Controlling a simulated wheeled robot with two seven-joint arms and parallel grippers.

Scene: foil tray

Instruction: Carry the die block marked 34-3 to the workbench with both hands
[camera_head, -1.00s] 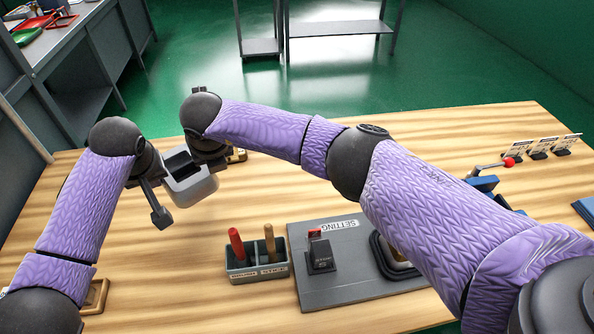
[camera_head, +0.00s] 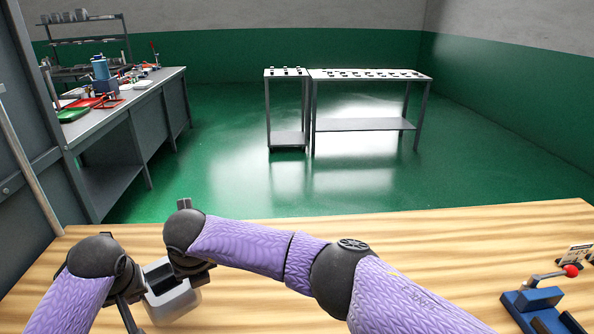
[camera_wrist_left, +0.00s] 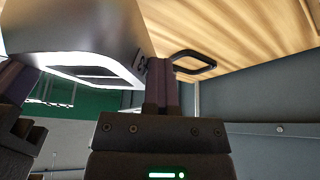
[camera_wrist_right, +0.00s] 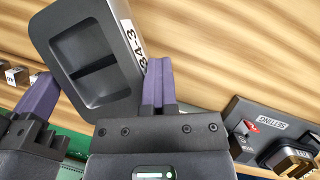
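The die block (camera_head: 173,304) is a grey metal block with a dark rectangular recess, held between both hands above the wooden table at lower left. Finger contact is partly hidden in the head view.
A grey bench (camera_head: 152,105) with trays and tools stands at the back left. Two grey stands (camera_head: 365,125) stand ahead across open green floor. The wooden table (camera_head: 420,235) lies in front, with a blue fixture (camera_head: 540,308) at its right. A "SETTING" plate (camera_wrist_right: 245,110) shows below.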

